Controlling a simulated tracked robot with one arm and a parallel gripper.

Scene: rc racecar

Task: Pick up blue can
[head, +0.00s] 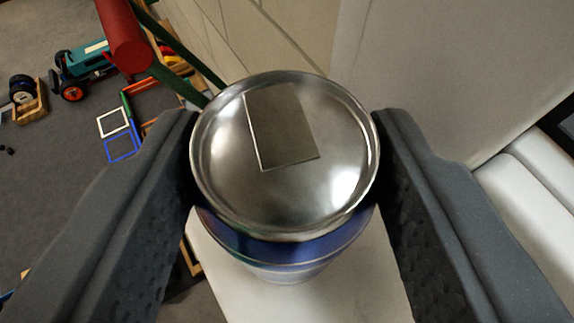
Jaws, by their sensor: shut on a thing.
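The blue can (290,250) is in the middle of the head view, seen from above at a slant. Its shiny silver lid (225,150) faces me, with a grey rectangular patch on it. The blue side shows below the lid. My gripper (288,165) has one dark grey finger on each side of the can and is shut on it. The can's underside is hidden, so I cannot tell whether it touches the white surface (350,300) seen below it.
A red cylinder (124,40) with green bars is at the upper left. Beyond it, a toy racecar (85,65) and small coloured frames (120,146) lie on the grey floor. A pale wall (410,60) stands behind; white rounded cushioning (530,190) is at the right.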

